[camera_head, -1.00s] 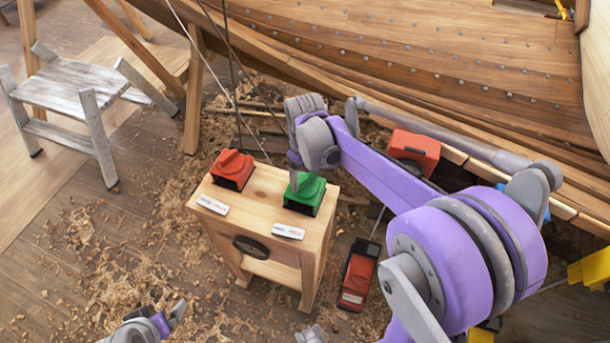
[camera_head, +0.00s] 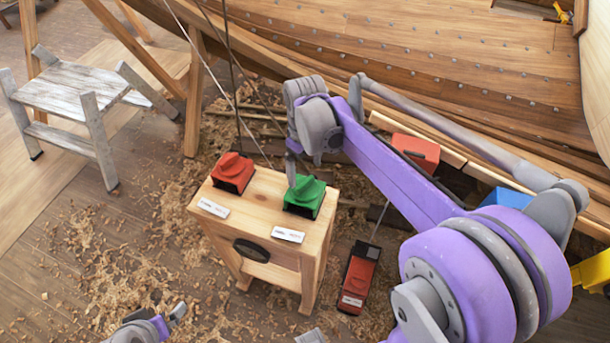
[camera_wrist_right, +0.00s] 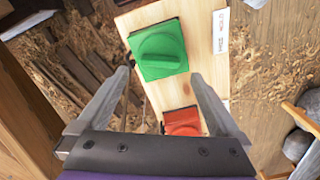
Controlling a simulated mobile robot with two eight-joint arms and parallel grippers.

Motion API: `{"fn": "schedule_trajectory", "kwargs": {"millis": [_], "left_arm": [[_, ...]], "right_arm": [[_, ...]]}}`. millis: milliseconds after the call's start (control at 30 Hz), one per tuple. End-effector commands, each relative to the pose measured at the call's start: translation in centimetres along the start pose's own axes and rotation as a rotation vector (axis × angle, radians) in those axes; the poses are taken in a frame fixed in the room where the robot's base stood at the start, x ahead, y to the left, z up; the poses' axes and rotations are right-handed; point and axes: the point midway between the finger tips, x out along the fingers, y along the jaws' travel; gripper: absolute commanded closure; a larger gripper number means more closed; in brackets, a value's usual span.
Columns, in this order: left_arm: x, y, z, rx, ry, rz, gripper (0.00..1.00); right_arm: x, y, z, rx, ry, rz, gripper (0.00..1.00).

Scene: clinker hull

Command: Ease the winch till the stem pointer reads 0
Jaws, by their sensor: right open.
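A wooden stand (camera_head: 262,232) carries a red rotary control (camera_head: 233,172) at left and a green rotary control (camera_head: 305,196) at right. Each has a small white label in front, too small to read. My right gripper (camera_head: 291,178) points down at the green control's left edge. In the right wrist view, its open fingers (camera_wrist_right: 161,82) are apart, with the green control (camera_wrist_right: 158,50) beyond them and the red control (camera_wrist_right: 183,121) lower. Nothing is between the fingertips. My left gripper (camera_head: 164,322) is at the bottom edge, its jaws unclear. I cannot make out a stem pointer.
Cables run up from behind the stand towards the wooden hull (camera_head: 430,60). A red and black device (camera_head: 358,280) lies on the shaving-strewn floor right of the stand. A red box (camera_head: 416,150) sits by the hull. A worn step stool (camera_head: 75,95) stands at left.

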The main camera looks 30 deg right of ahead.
Motion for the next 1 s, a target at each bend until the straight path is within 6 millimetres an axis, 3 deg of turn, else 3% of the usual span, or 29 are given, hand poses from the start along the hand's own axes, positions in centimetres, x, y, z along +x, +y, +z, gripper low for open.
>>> {"fn": "schedule_trajectory", "kwargs": {"millis": [100, 333, 1000], "left_arm": [[-0.2, 0.0, -0.2, 0.000, 0.002, 0.000, 0.00], [-0.4, 0.0, -0.3, 0.000, 0.003, 0.000, 0.00], [-0.4, 0.0, -0.4, 0.000, 0.003, 0.000, 0.00]], "right_arm": [[-2.5, 0.0, 0.0, 0.000, 0.000, 0.000, 0.00], [-5.2, 0.0, 0.0, 0.000, 0.000, 0.000, 0.00], [-5.5, -0.3, 0.3, 0.006, 0.009, 0.004, 0.00]]}}
